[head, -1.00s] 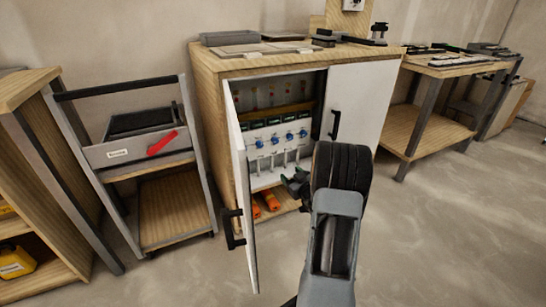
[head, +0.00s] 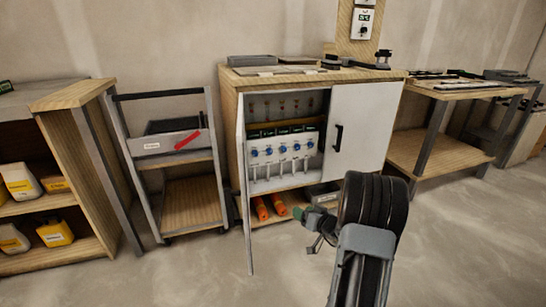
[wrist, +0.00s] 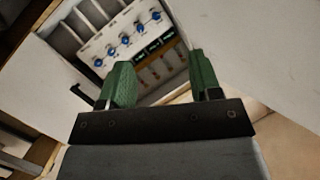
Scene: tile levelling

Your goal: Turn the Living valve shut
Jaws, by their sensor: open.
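A row of several blue valve knobs (head: 283,148) sits on a white manifold panel (head: 272,160) inside the open cabinet. Dark label plates sit above the knobs, too small to read, so I cannot tell which valve is Living. In the wrist view the blue knobs (wrist: 125,40) run diagonally at the upper left, beyond my fingers. My gripper (wrist: 160,82) is open with green fingers apart and nothing between them. In the head view my gripper (head: 316,224) shows in front of the cabinet, lower than the knobs in the picture and apart from them.
The cabinet's left door (head: 246,200) stands open and its right door (head: 355,130) is shut. Orange items (head: 270,207) lie on the cabinet's lower shelf. A cart with a red-handled tool (head: 187,140) stands at left. The floor in front is clear.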

